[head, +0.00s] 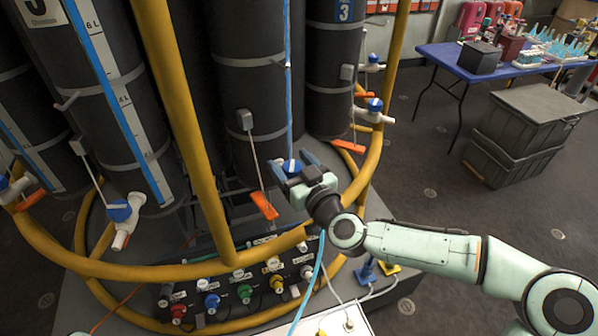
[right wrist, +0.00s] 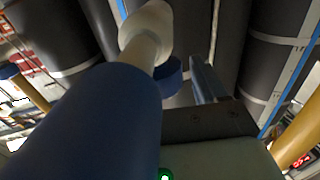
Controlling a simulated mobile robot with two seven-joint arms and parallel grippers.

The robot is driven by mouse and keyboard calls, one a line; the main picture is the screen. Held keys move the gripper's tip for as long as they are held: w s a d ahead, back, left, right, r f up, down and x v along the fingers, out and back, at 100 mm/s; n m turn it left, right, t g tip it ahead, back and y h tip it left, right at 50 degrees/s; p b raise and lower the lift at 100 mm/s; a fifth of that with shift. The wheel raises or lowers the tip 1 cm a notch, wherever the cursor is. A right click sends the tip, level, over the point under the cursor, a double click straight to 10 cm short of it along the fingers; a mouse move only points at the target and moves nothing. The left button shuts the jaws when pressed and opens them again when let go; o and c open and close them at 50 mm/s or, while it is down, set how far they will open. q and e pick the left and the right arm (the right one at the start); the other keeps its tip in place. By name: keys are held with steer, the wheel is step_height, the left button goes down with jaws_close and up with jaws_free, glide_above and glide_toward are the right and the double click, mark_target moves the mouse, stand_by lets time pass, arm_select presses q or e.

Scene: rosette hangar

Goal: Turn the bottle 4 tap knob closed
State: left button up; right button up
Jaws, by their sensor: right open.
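Bottle 4 seems to be the dark middle cylinder (head: 252,95), between the one marked 3 and one with a partly cut-off label; its own number is not visible. Its blue tap knob (head: 291,166) is low on the front. My right gripper (head: 290,161) is open, its two blue fingers on either side of the knob. Whether the fingers touch the knob I cannot tell. My left gripper is not in view.
Yellow curved rails (head: 185,100) surround the cylinders. Other blue-knobbed taps (head: 120,211) stand at left and right (head: 375,105). A manifold with several coloured knobs (head: 244,292) lies below. Grey crates (head: 520,130) and a blue table (head: 450,60) stand at right, with open floor between.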

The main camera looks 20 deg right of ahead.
steer(key=p+v, duration=0.4)
steer(key=v, duration=0.9)
steer(key=shift+s+p, duration=0.15)
steer(key=shift+p, duration=0.15)
